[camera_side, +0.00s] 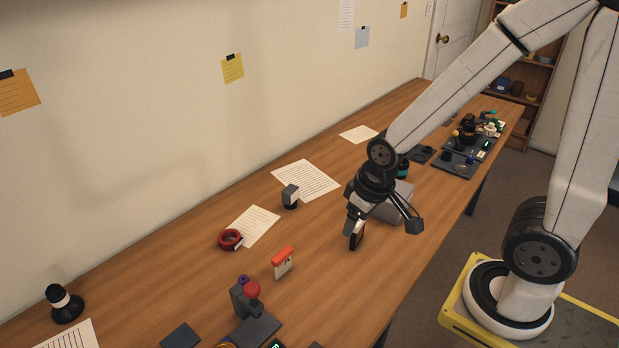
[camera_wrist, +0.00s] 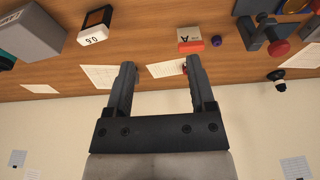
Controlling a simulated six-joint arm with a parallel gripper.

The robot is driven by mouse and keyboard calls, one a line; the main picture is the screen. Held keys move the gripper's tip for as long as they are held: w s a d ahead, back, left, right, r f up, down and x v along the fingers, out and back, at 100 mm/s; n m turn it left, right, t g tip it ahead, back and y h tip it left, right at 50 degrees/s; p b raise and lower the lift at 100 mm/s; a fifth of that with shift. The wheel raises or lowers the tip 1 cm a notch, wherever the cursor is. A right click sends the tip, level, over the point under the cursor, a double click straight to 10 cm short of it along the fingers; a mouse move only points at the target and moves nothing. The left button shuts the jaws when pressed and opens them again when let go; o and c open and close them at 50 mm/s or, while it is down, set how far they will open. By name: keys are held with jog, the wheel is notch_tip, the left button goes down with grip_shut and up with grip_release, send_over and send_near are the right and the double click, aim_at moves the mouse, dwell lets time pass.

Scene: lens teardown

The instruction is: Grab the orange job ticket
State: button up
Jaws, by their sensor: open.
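A small upright white piece with an orange top (camera_side: 283,262) stands on the middle of the table in the side view; it best fits the orange job ticket. In the wrist view it (camera_wrist: 190,40) shows a letter A and lies beyond the right fingertip, apart from it. My gripper (camera_side: 353,218) is over the table, right of and farther back than the ticket. Its two fingers are spread and empty in the wrist view (camera_wrist: 160,65).
A dark block with an orange face (camera_side: 357,236) stands close under my gripper. A red tape roll (camera_side: 230,240), a grey box (camera_side: 392,205), a dark fixture with a red knob (camera_side: 252,312) and a small grey-black object (camera_side: 290,196) stand around. Bare table separates ticket and dark block.

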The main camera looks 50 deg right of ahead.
jog(key=m+g+y, duration=0.3)
jog(key=m+y, duration=1.1)
jog(key=m, duration=0.4)
send_near(288, 248)
jog(key=shift+r+x, duration=0.2)
jog(key=shift+x, duration=2.05)
jog(key=shift+h, duration=0.3)
jog(key=shift+x, duration=3.95)
grip_shut()
